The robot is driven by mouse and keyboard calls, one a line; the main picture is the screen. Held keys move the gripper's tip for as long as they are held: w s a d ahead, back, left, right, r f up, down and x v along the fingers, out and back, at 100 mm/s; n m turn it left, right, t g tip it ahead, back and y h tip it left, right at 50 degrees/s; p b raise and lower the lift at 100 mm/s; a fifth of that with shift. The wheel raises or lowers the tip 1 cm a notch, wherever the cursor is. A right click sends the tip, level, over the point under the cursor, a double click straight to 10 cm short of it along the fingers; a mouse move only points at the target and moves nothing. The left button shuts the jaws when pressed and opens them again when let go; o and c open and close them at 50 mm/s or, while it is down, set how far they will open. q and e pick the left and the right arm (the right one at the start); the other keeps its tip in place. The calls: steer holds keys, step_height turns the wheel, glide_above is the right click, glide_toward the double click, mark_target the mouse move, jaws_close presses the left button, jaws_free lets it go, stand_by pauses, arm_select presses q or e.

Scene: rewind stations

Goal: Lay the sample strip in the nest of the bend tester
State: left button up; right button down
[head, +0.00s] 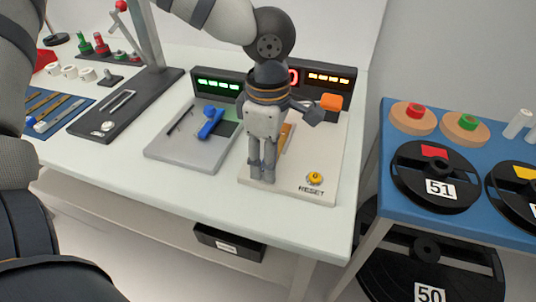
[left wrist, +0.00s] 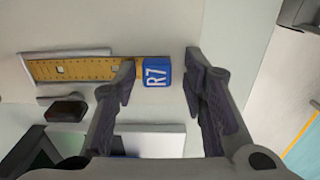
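The sample strip is a yellow-orange bar with small holes (left wrist: 85,70) and a blue end block marked R7 (left wrist: 157,73). In the head view a piece of orange (head: 285,137) shows just right of my left gripper (head: 262,175), which hides the rest. The gripper points down over the pale panel of the bend tester (head: 319,160). In the left wrist view the fingers (left wrist: 160,65) stand apart on either side of the blue block, with gaps visible. The strip lies across a grey-edged recess; whether it is fully seated I cannot tell. My right gripper is not in view.
A yellow RESET button (head: 315,178) sits at the panel's front. A grey station with a blue handle (head: 210,122) is to the left. An orange block (head: 331,102) stands close right of the gripper. A blue table with reels (head: 435,178) is at the right.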

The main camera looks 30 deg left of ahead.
arm_select(q)
step_height(320, 180, up, 12)
steer(key=shift+r, duration=0.15)
stand_by(0.4)
